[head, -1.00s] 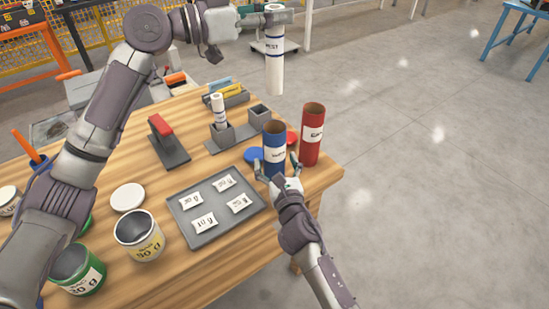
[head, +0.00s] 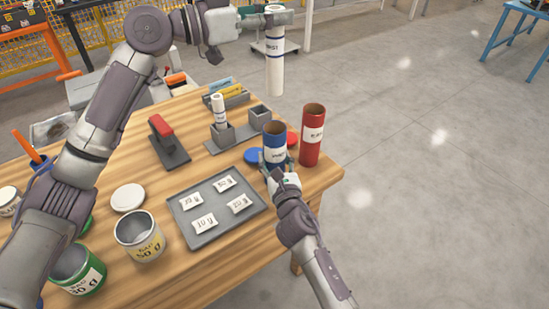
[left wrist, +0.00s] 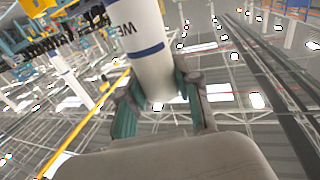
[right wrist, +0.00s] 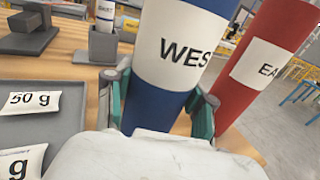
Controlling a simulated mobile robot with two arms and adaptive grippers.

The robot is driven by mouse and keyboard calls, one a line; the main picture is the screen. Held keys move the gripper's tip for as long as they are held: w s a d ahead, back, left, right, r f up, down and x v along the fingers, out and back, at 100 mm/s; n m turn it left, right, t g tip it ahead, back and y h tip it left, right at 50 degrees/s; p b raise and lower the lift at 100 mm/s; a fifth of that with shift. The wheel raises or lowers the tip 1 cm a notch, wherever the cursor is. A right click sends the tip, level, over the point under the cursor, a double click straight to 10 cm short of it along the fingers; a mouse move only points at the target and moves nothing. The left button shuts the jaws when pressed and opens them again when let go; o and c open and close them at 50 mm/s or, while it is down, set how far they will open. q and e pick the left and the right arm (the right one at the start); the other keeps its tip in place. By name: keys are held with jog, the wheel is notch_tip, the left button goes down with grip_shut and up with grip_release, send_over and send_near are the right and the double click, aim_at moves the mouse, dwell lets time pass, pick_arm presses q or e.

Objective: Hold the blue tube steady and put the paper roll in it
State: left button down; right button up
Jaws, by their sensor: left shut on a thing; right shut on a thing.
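The blue tube (head: 274,145) stands upright and open-topped near the table's right edge; its label reads "WES" in the right wrist view (right wrist: 178,60). My right gripper (head: 276,172) is shut on its lower part, with a green-padded finger on either side. The white paper roll with blue bands (head: 275,68) hangs upright in the air above and behind the blue tube. My left gripper (head: 268,14) is shut on the roll's upper end. The roll also shows in the left wrist view (left wrist: 138,40), between the fingers. The roll's lower end is clear of the tube.
A red tube (head: 312,135) stands close to the right of the blue one. Blue and red lids lie beside them. Another roll (head: 218,108) stands in a grey holder. A grey tray (head: 196,236) with labelled packets and several cans are on the left.

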aim_at(274, 80)
pick_arm(q)
jog(key=shift+f, duration=6.45)
jog(key=c, duration=0.7)
grip_release()
jog(key=v, duration=1.2)
